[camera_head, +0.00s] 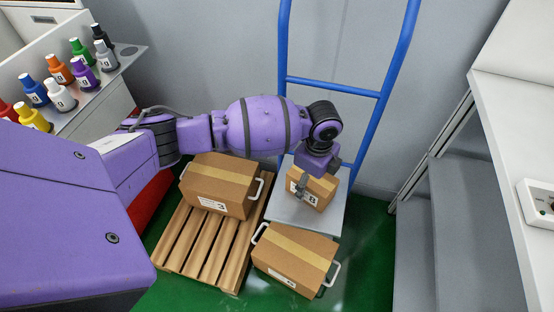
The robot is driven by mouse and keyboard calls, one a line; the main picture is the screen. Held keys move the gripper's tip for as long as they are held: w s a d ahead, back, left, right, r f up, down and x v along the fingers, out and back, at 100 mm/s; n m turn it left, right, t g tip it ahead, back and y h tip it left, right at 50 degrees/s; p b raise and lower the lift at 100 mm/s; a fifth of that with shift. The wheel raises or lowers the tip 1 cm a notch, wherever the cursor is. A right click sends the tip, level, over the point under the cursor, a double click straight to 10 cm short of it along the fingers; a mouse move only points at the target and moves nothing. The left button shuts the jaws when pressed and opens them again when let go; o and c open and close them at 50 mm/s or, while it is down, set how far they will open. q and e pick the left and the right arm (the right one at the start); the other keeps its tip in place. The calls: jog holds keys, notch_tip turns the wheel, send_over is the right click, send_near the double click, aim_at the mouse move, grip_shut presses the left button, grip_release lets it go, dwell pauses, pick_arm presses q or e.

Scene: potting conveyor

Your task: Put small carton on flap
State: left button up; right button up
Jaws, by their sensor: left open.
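The small carton (321,187) is a brown box with a tape strip and a printed label. It sits on the grey flap (328,217) at the foot of the blue hand truck (369,140), turned at an angle. My left gripper (304,184) reaches down over the small carton from above, with one dark finger in front of its labelled side. The jaws are open around the carton; the far finger is partly hidden. I cannot tell whether a finger touches it. My right gripper is not in view.
A larger carton (222,188) with handles sits on the wooden pallet (190,242). Another large carton (293,262) stands in front of the flap. Coloured bottles (60,70) line a shelf at the left. Grey steps (460,220) stand right; green floor (370,260) is clear between.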

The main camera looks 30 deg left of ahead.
pick_arm(q)
notch_tip(320, 180, up, 11)
jog(key=shift+w+f+p, duration=0.1)
jog(key=shift+p, duration=0.65)
